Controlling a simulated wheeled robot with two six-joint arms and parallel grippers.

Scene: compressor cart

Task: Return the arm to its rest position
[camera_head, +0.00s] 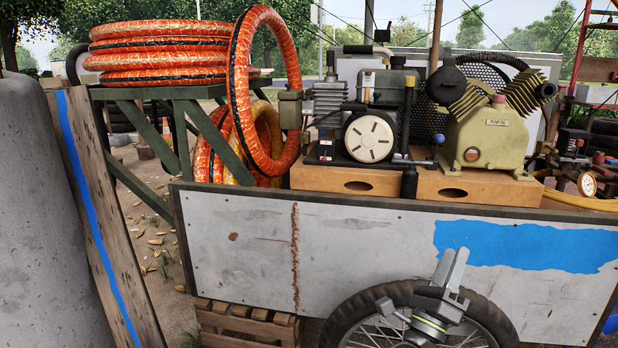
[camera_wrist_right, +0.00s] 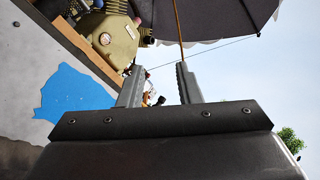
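My right gripper (camera_head: 453,262) is in front of the cart's side panel, above the spoked wheel and below the compressor. Its grey fingers point upward in the head view. In the right wrist view the fingers of the right gripper (camera_wrist_right: 160,84) stand apart with nothing held between them. Background parts of the cart and sky show through the gap. My left arm and left gripper are not in view.
The cart's grey panel (camera_head: 370,236) has a blue patch (camera_head: 524,246). A wheel (camera_head: 345,318) is close behind my right gripper. The green compressor (camera_head: 490,140) and engine (camera_head: 371,135) stand on top. Orange hoses (camera_head: 160,45), a plank (camera_head: 105,220) and a concrete column (camera_head: 45,220) are left.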

